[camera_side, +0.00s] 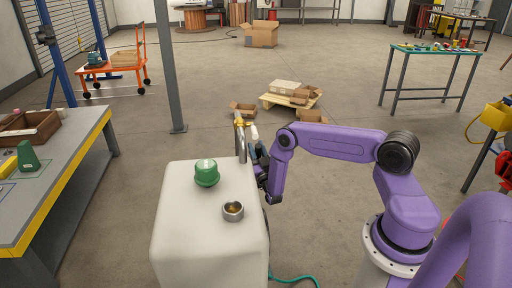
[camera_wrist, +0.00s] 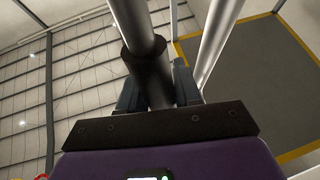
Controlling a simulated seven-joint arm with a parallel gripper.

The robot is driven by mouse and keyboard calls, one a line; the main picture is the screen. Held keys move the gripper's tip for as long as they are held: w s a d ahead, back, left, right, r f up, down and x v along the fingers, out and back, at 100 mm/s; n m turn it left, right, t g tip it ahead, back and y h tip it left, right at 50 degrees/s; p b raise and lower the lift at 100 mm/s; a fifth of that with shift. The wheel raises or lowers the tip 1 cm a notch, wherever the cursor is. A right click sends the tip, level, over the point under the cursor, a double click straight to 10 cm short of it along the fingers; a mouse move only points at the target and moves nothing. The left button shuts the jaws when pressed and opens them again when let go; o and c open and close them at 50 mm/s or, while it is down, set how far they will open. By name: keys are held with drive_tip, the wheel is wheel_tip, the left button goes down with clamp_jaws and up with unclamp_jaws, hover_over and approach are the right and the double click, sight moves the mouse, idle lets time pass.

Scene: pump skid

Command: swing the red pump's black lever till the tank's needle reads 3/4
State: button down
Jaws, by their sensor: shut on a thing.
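My gripper (camera_wrist: 158,90) is shut on a dark round bar (camera_wrist: 147,62) in the wrist view, with one finger on each side. The bar looks like the black lever, with a grey metal length above its black sleeve. In the side view my gripper (camera_side: 259,170) is low beside the far right edge of the white tank (camera_side: 190,235), partly hidden. A small round metal fitting (camera_side: 233,211) sits on the tank top; it may be the gauge, but no needle can be read. I cannot make out the red pump body in either view.
A green cap (camera_side: 207,173) and an upright metal pipe with a yellow top (camera_side: 241,140) stand on or beside the tank. Another pale pipe (camera_wrist: 216,40) runs close to my fingers in the wrist view. A workbench (camera_side: 75,165) is at left; open floor lies behind.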

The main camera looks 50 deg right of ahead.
drive_tip(key=shift+s+a+f+t, duration=0.1)
drive_tip(key=shift+s+a+t, duration=0.1)
drive_tip(key=shift+s+t, duration=0.1)
idle(0.4)
drive_tip(key=c, duration=0.9)
unclamp_jaws()
drive_tip(key=shift+o, duration=0.2)
drive_tip(key=shift+w, duration=0.1)
